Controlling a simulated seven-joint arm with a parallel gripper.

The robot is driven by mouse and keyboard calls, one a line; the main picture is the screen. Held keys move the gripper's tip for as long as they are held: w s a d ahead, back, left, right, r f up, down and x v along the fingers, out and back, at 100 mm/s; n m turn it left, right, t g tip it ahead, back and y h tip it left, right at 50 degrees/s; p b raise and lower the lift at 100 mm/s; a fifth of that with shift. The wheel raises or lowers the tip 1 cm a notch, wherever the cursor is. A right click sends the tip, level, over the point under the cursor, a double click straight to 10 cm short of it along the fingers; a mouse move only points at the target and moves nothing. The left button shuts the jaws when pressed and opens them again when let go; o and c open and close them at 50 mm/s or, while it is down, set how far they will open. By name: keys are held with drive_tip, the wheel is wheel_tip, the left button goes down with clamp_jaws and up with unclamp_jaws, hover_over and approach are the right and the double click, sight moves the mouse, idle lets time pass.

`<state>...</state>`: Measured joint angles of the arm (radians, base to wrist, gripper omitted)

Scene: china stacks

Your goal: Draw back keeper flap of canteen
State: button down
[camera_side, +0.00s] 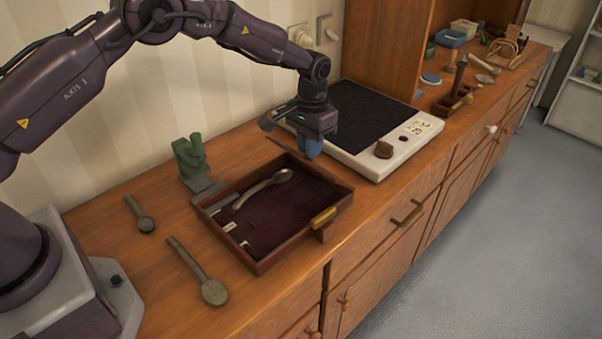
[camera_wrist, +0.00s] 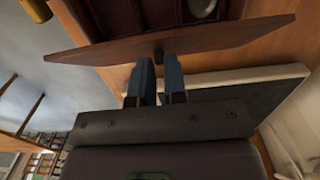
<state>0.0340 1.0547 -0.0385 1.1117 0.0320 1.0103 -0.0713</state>
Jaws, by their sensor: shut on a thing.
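The canteen (camera_side: 290,244) is an open, shallow dark wooden box with a dark red lining, lying on the counter. A spoon (camera_side: 264,187) lies inside it, and a brass handle (camera_side: 323,217) is on its right front side. My gripper (camera_side: 310,151) is over the far right edge of the canteen, pointing down. In the wrist view its blue fingers (camera_wrist: 158,66) are shut on a small dark knob at the edge of the keeper flap (camera_wrist: 105,51), a thin wooden panel. The flap is tilted up beside the canteen. In the side view my gripper partly hides it.
A white-framed hob (camera_side: 400,160) with a dark top stands close behind my gripper. A green figure-like stand (camera_side: 190,157) is at the back left. Two loose spoons, one small (camera_side: 146,222) and one larger (camera_side: 214,292), lie left of the canteen. A wooden cabinet side (camera_side: 395,45) rises behind.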

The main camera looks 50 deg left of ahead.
drive_tip(key=shift+w+r+g, duration=0.1)
drive_tip(key=shift+w+g, duration=0.65)
drive_tip(key=shift+g, duration=0.05)
drive_tip(key=shift+w+r, duration=0.1)
drive_tip(key=shift+g, duration=0.3)
drive_tip(key=c, duration=1.1)
unclamp_jaws()
drive_tip(key=shift+r, duration=0.15)
drive_tip(key=shift+v, duration=2.85)
